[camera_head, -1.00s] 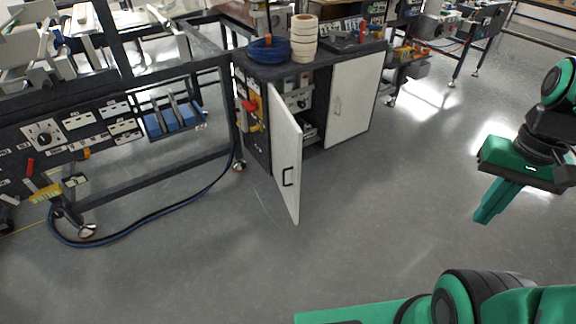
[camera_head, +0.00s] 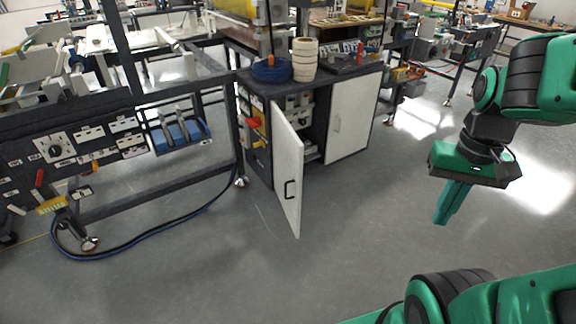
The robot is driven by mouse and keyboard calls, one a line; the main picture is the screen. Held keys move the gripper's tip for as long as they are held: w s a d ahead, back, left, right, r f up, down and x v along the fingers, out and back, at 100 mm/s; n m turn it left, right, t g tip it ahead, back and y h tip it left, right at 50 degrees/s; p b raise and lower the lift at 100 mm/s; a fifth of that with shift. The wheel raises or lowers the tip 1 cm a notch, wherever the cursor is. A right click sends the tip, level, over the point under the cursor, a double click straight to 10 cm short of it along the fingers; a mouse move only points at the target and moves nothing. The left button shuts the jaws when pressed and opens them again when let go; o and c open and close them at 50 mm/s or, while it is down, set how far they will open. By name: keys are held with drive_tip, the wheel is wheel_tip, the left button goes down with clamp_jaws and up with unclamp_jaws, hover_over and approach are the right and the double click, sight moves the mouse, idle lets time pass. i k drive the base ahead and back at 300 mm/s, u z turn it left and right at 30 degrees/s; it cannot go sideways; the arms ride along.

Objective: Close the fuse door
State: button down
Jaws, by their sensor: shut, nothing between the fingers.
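The fuse door (camera_head: 287,165) is a white panel with a black handle (camera_head: 290,190). It stands open, swung outward from the dark cabinet (camera_head: 258,92), so the left compartment with its fuse gear (camera_head: 299,103) shows. The right door (camera_head: 352,118) of the same cabinet is shut. My gripper (camera_head: 441,219) is green, points down, and is shut and empty. It hangs to the right of the open door, well apart from it, over the floor.
A blue cable coil (camera_head: 271,70) and a stack of cream rolls (camera_head: 304,60) sit on the cabinet top. A dark frame with a control panel (camera_head: 75,150) stands at left. A cable (camera_head: 150,240) lies on the floor. The grey floor before the cabinet is clear.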

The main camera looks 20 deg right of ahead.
sight(288, 149)
drive_tip(key=i, duration=1)
